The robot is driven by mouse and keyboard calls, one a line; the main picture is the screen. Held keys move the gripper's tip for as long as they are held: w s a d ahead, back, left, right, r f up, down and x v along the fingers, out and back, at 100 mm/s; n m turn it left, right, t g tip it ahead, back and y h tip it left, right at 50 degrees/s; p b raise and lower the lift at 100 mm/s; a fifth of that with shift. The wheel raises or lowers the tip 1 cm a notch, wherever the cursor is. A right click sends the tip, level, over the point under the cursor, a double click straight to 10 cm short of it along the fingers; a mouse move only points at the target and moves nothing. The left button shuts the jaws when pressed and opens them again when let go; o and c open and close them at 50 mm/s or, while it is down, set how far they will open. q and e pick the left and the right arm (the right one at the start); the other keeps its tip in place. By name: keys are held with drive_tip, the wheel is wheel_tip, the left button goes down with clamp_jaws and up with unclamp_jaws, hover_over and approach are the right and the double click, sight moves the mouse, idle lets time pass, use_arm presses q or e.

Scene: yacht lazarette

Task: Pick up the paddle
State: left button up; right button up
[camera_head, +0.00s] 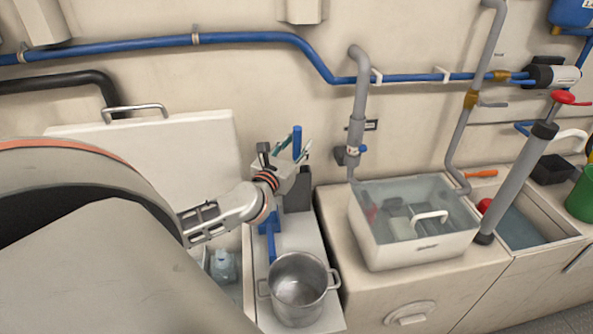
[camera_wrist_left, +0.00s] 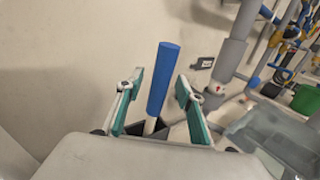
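The likely paddle shows as an upright blue grip (camera_head: 297,140), standing behind my left gripper at the wall. In the left wrist view the blue grip (camera_wrist_left: 163,80) stands between the two teal fingers, with a pale shaft below it going down toward a dark holder (camera_wrist_left: 150,130). My left gripper (camera_head: 293,149) is open, with clear gaps between its fingers and the grip in the wrist view (camera_wrist_left: 159,98). The lower part of the paddle is hidden. My right gripper is not in view.
A steel pot (camera_head: 298,289) stands below my left arm, close to a blue upright piece (camera_head: 271,243). A white bin (camera_head: 412,252) with a clear lid sits to the right. A grey pipe (camera_head: 357,115) and blue hose (camera_head: 255,37) run along the wall. An open white lid (camera_head: 190,145) stands left.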

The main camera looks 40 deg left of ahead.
use_arm(q)
drive_tip(key=shift+w, duration=0.15)
clamp_jaws()
drive_tip(key=shift+r, duration=0.15)
